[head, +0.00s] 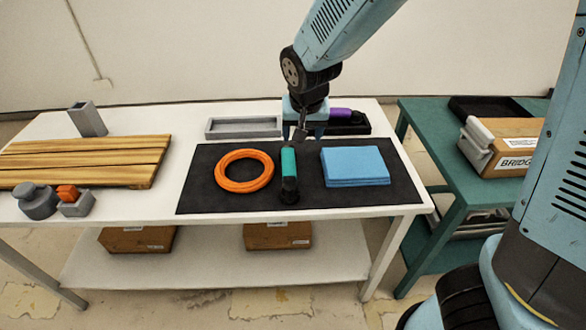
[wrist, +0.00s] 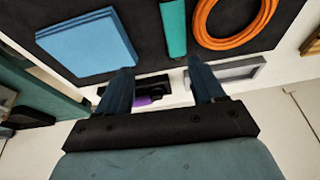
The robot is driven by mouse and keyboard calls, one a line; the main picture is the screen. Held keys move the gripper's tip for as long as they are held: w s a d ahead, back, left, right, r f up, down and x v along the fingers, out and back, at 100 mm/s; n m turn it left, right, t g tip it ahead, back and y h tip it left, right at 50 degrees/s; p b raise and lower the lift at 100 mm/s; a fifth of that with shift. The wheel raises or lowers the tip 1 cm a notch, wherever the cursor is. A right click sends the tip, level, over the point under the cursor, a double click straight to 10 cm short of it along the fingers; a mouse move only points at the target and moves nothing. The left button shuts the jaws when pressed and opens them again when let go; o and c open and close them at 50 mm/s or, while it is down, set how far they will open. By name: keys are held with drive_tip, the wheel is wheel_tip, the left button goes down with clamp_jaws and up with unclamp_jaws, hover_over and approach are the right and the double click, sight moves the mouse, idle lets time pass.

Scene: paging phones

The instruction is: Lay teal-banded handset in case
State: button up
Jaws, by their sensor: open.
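The teal-banded handset (head: 289,162) lies on a black mat (head: 225,203), between an orange coil and a folded blue cloth. Its black end points to the front. Its teal part also shows at the top of the wrist view (wrist: 173,28). My gripper (head: 304,136) is open and empty, behind the handset's far end and apart from it. In the wrist view, nothing is between its fingers (wrist: 161,88). No case is labelled. Behind the mat are an empty grey tray (head: 243,127) and a black tray (head: 361,128) with a purple-banded handset (head: 341,114), partly hidden by my gripper.
The orange coil (head: 222,178) and blue cloth (head: 355,166) flank the handset. Wooden slats (head: 85,160), a grey block (head: 88,119) and small grey parts (head: 37,202) stand at left. A green table (head: 433,125) at right bears a box marked BRIDGE (head: 515,150) and a black tray (head: 485,106).

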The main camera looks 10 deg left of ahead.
drive_tip(key=shift+a, duration=1.45)
hover_over(289, 160)
drive_tip(key=s, duration=0.2)
drive_tip(key=shift+w+d+f, duration=0.1)
drive_tip(key=shift+d+f, duration=0.05)
drive_tip(key=shift+f, duration=1.7)
drive_tip(key=shift+w+d+f, duration=0.1)
drive_tip(key=shift+d+f, duration=0.05)
drive_tip(key=shift+f, duration=1.7)
drive_tip(key=shift+x, duration=3.15)
drive_tip(key=shift+a+f, duration=0.1)
drive_tip(key=shift+f, duration=0.15)
clamp_jaws()
drive_tip(key=shift+r, duration=0.1)
